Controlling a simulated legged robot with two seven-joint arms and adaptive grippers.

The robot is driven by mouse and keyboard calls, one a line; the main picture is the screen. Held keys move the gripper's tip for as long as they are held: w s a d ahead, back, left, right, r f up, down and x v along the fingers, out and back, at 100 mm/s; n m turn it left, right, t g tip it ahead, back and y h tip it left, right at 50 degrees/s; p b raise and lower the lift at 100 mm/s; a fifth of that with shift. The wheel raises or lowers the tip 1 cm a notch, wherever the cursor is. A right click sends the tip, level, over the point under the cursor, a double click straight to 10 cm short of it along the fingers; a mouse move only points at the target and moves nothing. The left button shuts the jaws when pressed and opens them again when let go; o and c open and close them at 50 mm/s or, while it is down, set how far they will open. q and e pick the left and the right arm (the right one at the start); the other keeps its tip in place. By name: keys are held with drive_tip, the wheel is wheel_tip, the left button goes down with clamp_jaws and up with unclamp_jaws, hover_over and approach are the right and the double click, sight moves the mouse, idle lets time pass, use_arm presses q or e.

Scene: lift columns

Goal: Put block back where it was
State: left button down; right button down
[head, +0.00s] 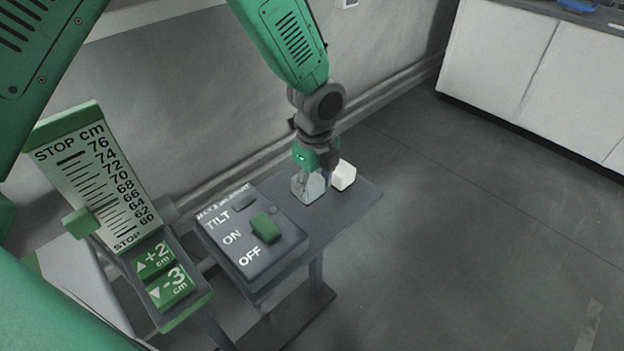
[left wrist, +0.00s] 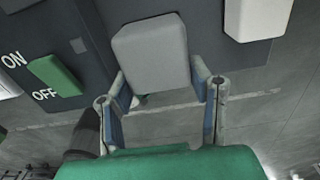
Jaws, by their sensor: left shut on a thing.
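A pale grey block (head: 307,187) is at the small grey table (head: 352,205), just right of the switch box. It also shows in the left wrist view (left wrist: 155,52), with a finger on either side of its near end. My left gripper (head: 321,178) reaches down from above and is shut on this block. I cannot tell whether the block touches the tabletop. A second, white block (head: 344,175) sits just to the right on the table, apart from the held one; it shows at the top right of the left wrist view (left wrist: 258,18). My right gripper is not in view.
A switch box (head: 258,245) marked TILT, ON and OFF, with a green switch (head: 265,228), stands left of the blocks. A height scale (head: 98,175) with green +2 and -3 cm buttons (head: 165,275) is further left. White cabinets (head: 540,75) stand back right; the floor between is clear.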

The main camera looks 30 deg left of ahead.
sight(314, 201)
use_arm(q)
drive_tip(key=shift+w+f, duration=0.1)
drive_tip(key=shift+f, duration=0.35)
drive_tip(key=shift+a+f, duration=0.25)
drive_tip(key=shift+f, duration=0.2)
drive_tip(key=f, duration=0.3)
drive_tip(key=shift+a+b, duration=0.35)
drive_tip(key=shift+f, duration=0.25)
drive_tip(key=shift+d+r, duration=0.15)
drive_tip(key=shift+d, duration=0.3)
drive_tip(key=c, duration=0.8)
unclamp_jaws()
drive_tip(key=shift+o, duration=0.2)
drive_tip(key=shift+a, duration=0.2)
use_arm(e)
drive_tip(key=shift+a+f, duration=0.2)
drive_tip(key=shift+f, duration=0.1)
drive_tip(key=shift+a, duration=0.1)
